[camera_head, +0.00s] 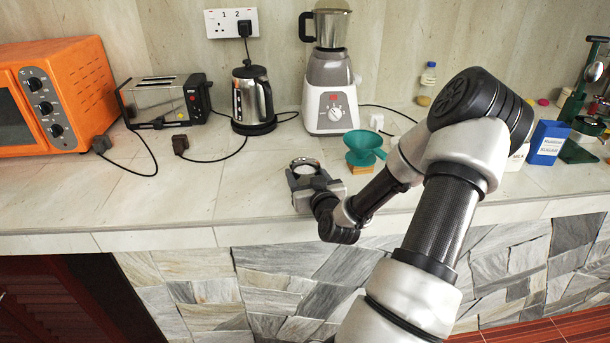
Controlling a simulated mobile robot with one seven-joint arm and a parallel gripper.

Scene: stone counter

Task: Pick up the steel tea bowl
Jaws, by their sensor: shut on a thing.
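The steel tea bowl (304,167) is near the middle of the stone counter. Only its round rim and part of its inside show, beyond my gripper. My gripper (305,174) is at the bowl, low over the counter, with its body on the near side. It is shut on the bowl. The fingertips and the lower part of the bowl are mostly hidden by the gripper body, so I cannot tell whether the bowl touches the counter.
A green dripper (364,148) on a wooden base stands just right of the gripper. Behind are a blender (330,85), kettle (252,97), toaster (165,102) and orange oven (55,95). A blue sugar box (548,142) is at right.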

